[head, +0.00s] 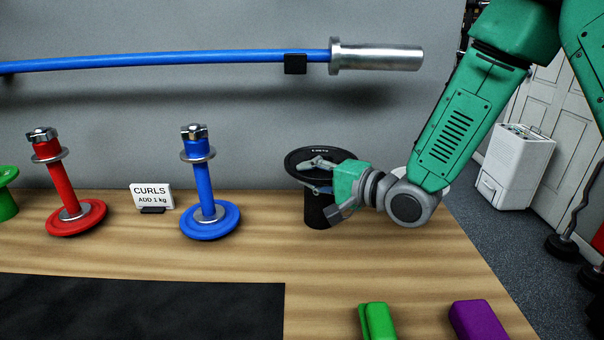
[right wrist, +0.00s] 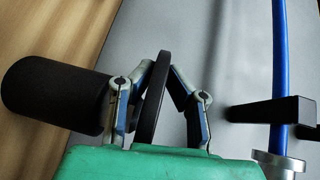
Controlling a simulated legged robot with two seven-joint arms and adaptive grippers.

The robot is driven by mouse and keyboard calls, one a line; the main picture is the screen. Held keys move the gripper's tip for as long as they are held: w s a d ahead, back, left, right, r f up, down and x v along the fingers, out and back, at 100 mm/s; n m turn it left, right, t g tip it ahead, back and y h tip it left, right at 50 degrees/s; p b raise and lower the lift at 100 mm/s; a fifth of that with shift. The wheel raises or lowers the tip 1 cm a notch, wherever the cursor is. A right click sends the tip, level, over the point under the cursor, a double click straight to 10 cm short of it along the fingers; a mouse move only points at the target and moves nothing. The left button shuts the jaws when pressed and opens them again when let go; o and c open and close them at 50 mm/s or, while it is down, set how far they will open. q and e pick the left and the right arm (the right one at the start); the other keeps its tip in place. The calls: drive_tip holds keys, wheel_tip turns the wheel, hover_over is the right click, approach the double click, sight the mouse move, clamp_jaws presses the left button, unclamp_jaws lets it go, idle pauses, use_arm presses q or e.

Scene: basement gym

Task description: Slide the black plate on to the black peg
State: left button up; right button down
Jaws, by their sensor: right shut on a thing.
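The black plate (head: 298,158) is a dark disc with pale lettering near its rim. My right gripper (head: 322,163) is shut on it in the head view. In the right wrist view the plate (right wrist: 153,98) shows edge-on between the two fingers. A thick black upright cylinder (head: 318,212) stands on the table under the plate. It looks like the black peg, and it also shows in the right wrist view (right wrist: 55,95). There the plate is apart from its end, with a finger in the gap. The plate hides the cylinder's top in the head view. My left gripper is not in view.
A blue post with a blue plate (head: 207,222), a red post with a red plate (head: 75,220) and a "CURLS" sign (head: 151,195) stand to the left. A black mat (head: 140,308), a green block (head: 377,320) and a purple block (head: 478,319) lie in front. A blue-shafted bar (head: 180,60) hangs behind.

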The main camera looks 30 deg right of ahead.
drive_tip(key=shift+d+r, duration=0.1)
drive_tip(key=shift+d, duration=0.35)
drive_tip(key=shift+a, duration=0.15)
drive_tip(key=shift+a+f, duration=0.35)
drive_tip(key=shift+a, duration=0.1)
drive_tip(key=shift+a+f, duration=0.15)
drive_tip(key=shift+f, duration=0.1)
use_arm(q)
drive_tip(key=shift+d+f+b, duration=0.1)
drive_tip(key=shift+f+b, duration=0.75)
drive_tip(key=shift+b, duration=0.15)
use_arm(e)
drive_tip(key=f, duration=0.3)
drive_tip(key=shift+d, duration=0.3)
drive_tip(key=shift+d, duration=0.1)
